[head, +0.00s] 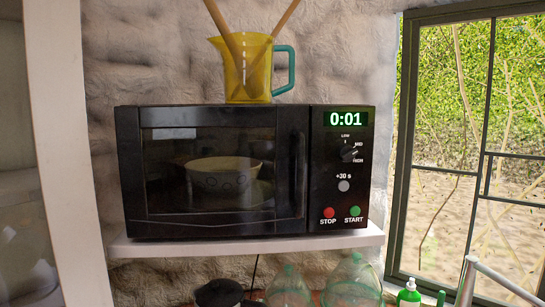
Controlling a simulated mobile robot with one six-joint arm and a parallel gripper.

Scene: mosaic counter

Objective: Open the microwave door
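The black microwave (190,227) stands on a white shelf against the rough wall. Its door (160,218) is shut, with a dark window and a black vertical handle (298,175) at the door's right edge. Through the window I see a pale bowl (222,180) with a dark pattern inside. The control panel (340,215) on the right has a green display reading 0:01, a dial, a grey +30 s button, a red STOP button and a green START button. My gripper is not in view.
A yellow jug (248,75) with a teal handle and wooden sticks stands on the microwave. The white shelf (250,245) juts out below. Green-tinted glass vessels (352,285) and a green bottle (409,292) stand lower down. A window (455,150) is at right, a white cabinet edge (62,150) at left.

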